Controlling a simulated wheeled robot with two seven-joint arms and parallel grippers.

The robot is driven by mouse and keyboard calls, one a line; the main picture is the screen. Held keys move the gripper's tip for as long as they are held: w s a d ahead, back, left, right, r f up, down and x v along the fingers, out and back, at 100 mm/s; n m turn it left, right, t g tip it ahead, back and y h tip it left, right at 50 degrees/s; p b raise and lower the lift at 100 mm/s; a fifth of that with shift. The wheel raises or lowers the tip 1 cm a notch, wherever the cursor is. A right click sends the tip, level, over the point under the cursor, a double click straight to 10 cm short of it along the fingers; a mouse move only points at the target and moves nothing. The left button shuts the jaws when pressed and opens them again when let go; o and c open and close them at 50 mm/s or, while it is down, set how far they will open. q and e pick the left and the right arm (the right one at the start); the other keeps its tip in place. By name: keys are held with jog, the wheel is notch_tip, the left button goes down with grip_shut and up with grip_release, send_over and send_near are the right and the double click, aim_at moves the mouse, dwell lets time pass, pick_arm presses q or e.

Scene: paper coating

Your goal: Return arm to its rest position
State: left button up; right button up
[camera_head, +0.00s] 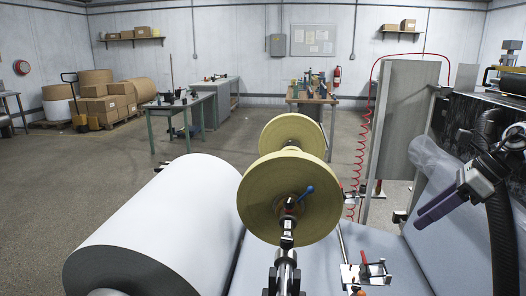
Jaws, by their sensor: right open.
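My right gripper (428,213) is at the right side of the head view. It is dark grey with a purple tint, and its two long fingers point down and to the left. It is open, with nothing seen between the fingers. It hangs above the pale grey sheet surface, apart from the yellowish rolls. My left gripper is not in view.
A large white paper roll (176,222) lies at front left. Two yellowish rolls (262,200) sit on a shaft in the middle. A black hose (497,225) runs beside my right arm. Open floor lies beyond.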

jog(key=s+a+f+m+t+y, duration=0.3)
jog(key=a+f+m+t+y, duration=0.25)
jog(key=a+f+m, duration=0.9)
jog(key=s+d+f+m+g+h, duration=0.1)
jog(key=s+d+f+m+h, duration=0.25)
jog(key=s+f+m, duration=0.45)
jog(key=s+d+f+m+h, duration=0.35)
jog(key=s+f+m, duration=0.3)
jog(key=s, duration=0.35)
jog(key=s+d+f+m+g+h, duration=0.1)
jog(key=s+d+f+m+h, duration=0.25)
jog(key=s+f+m, duration=0.4)
jog(key=s+a+f+m+t+y, duration=0.1)
jog(key=a+m, duration=0.5)
jog(key=a, duration=1.5)
notch_tip(320, 180, down, 2)
jog(key=shift+s+a+m+y, duration=0.35)
jog(key=shift+s+a+y, duration=0.05)
jog(key=shift+s, duration=0.5)
